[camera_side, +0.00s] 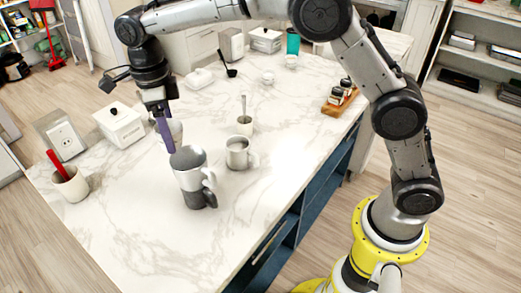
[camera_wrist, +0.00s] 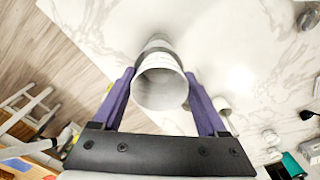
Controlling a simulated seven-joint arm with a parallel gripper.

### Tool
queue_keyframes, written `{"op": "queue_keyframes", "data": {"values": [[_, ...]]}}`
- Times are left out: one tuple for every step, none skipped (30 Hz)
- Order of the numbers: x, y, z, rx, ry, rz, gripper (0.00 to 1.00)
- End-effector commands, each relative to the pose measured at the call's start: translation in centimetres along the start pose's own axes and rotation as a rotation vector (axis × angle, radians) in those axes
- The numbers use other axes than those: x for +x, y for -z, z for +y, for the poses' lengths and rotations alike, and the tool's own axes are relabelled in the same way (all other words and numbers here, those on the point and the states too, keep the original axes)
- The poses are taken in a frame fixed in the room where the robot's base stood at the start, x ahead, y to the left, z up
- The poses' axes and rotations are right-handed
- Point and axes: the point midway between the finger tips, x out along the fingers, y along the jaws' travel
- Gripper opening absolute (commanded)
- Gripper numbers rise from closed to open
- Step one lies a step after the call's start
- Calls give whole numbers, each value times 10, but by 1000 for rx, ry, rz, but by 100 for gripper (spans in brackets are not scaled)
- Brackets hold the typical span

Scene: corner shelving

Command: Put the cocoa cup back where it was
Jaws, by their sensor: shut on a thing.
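A pale grey-white mug (camera_side: 188,160) with a handle on its right stands upright at the table's middle. A darker grey mug (camera_side: 201,197) shows directly below it, as if the two are stacked; whether they touch is unclear. In the wrist view, the pale mug's round mouth (camera_wrist: 161,88) lies between the purple fingers of my gripper (camera_wrist: 161,84). In the side view, a purple finger of my gripper (camera_side: 168,148) reaches its upper left rim. My gripper is shut on this mug. No label identifies the cocoa cup.
A white box (camera_side: 119,125) and a cup with a red handle (camera_side: 70,184) stand left. The front marble is clear.

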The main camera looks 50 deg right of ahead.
Motion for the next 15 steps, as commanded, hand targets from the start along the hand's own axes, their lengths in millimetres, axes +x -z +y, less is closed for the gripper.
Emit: {"op": "queue_keyframes", "data": {"values": [[1, 13, -8, -6, 4, 3, 15], [2, 22, -13, -14, 7, 3, 15], [4, 35, -20, -27, 12, 6, 15], [6, 46, -26, -39, 16, 8, 15], [8, 58, -30, -53, 20, 10, 15], [11, 75, -37, -73, 25, 13, 15], [14, 88, -41, -87, 28, 16, 15], [16, 101, -45, -103, 32, 19, 15], [19, 118, -49, -125, 38, 23, 15], [22, 132, -51, -141, 40, 27, 15], [25, 145, -53, -157, 43, 29, 15], [29, 162, -54, -178, 47, 33, 15], [32, 175, -55, -195, 50, 36, 15], [35, 189, -55, -212, 52, 40, 15], [39, 206, -54, -235, 54, 45, 15]]}}
